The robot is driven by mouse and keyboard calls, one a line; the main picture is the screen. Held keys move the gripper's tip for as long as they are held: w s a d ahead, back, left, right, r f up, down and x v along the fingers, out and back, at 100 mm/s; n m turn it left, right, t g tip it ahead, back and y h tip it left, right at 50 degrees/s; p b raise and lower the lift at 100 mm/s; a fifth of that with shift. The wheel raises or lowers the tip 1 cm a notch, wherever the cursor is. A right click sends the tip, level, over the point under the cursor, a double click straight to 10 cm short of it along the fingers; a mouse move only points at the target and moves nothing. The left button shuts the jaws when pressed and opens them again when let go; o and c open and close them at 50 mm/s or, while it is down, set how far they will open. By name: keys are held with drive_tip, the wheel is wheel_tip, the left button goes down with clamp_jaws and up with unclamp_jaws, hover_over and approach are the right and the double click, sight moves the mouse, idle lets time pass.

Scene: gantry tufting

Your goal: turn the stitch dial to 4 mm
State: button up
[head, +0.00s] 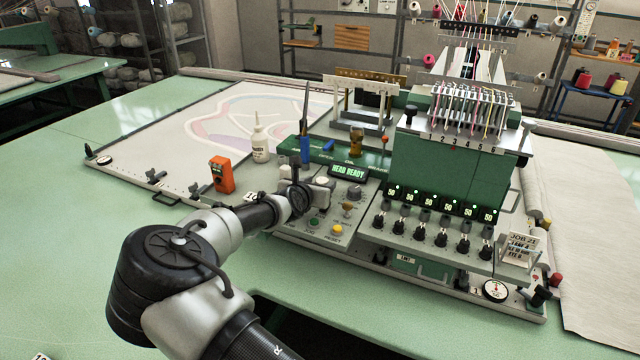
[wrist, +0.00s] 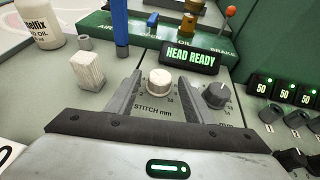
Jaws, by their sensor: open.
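The stitch dial (wrist: 159,82) is a round cream knob in the wrist view, above the printed words STITCH mm. My gripper (wrist: 160,90) is open, with one finger on each side of the dial. I cannot tell whether either finger touches it. The fingers hide parts of the scale, and I cannot read the dial's setting. In the head view my gripper (head: 319,189) is over the control panel, left of a dark dial (head: 354,193). The display (head: 348,172) reads HEAD READY.
The dark dial also stands close right of my right finger in the wrist view (wrist: 216,96). A pale ribbed block (wrist: 90,70) and blue post (wrist: 120,28) stand left and behind. An orange device (head: 221,174) and white bottle (head: 260,142) stand farther left.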

drive_tip(key=shift+w+d+f, duration=0.15)
drive_tip(key=shift+w+f, duration=0.05)
drive_tip(key=shift+w, duration=0.2)
drive_tip(key=c, duration=1)
drive_tip(key=shift+s+d+p, duration=0.1)
drive_tip(key=shift+d+p, duration=0.35)
drive_tip(key=shift+p, duration=0.2)
drive_tip(key=shift+c, duration=0.2)
drive_tip(key=shift+s+n+y+p, duration=0.1)
drive_tip(key=shift+n+y+p, duration=0.3)
drive_tip(key=shift+y+p, duration=0.1)
drive_tip(key=shift+d+f+n+y, duration=0.25)
drive_tip(key=shift+f+n+y, duration=0.15)
drive_tip(key=shift+n+y, duration=0.25)
drive_tip(key=shift+a+n+t+y, duration=0.15)
drive_tip(key=shift+n+t+y, duration=0.1)
drive_tip(key=shift+t+y, duration=0.15)
drive_tip(key=shift+a+r, duration=0.15)
